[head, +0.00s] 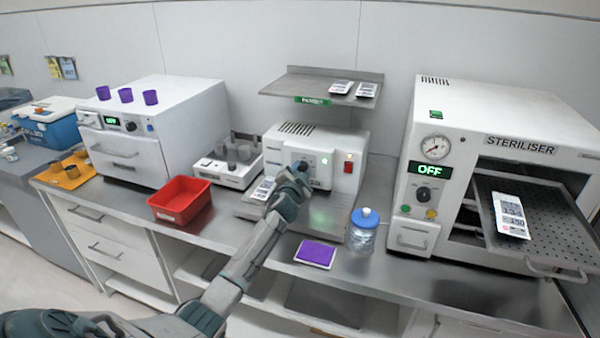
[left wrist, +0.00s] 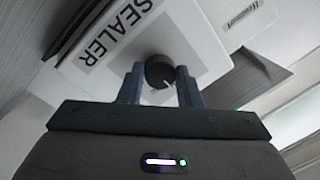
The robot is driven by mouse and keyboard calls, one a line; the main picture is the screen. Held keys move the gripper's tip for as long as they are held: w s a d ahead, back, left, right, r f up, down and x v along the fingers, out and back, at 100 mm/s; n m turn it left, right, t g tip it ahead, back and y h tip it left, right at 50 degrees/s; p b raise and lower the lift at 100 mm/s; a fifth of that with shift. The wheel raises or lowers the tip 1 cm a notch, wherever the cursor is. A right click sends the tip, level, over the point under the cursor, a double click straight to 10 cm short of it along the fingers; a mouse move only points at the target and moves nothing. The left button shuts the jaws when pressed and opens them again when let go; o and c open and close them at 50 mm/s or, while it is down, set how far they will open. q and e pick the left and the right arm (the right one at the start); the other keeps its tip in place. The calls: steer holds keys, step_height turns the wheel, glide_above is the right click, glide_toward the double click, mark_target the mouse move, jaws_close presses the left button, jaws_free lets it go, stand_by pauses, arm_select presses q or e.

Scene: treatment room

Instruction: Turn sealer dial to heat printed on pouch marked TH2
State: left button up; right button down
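The sealer (head: 318,150) is a white box under a shelf, with a lit red switch on its front. Its black dial (left wrist: 160,72) shows in the left wrist view with a white pointer mark, below the SEALER label. My left gripper (head: 297,172) is at the sealer's front and hides most of the dial in the head view. A printed pouch (head: 263,189) lies at the sealer's front left. Other pouches lie on the shelf (head: 341,87) and the steriliser tray (head: 513,215). Their print is too small to read.
The steriliser (head: 500,120) stands right, its tray (head: 560,225) pulled out. A clear bottle with blue lid (head: 363,232) and a purple pad (head: 316,253) are in front of the sealer. A red bin (head: 180,200) and a white oven (head: 150,130) are left.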

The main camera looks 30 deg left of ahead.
arm_select(q)
steer(key=c, duration=0.3)
steer(key=m+b, duration=0.1)
steer(key=m, duration=0.2)
steer(key=shift+m, duration=0.4)
steer(key=m, duration=0.5)
steer(key=shift+a+t, duration=0.1)
steer(key=shift+t, duration=0.3)
steer(key=o, duration=0.9)
steer(key=shift+o, duration=0.2)
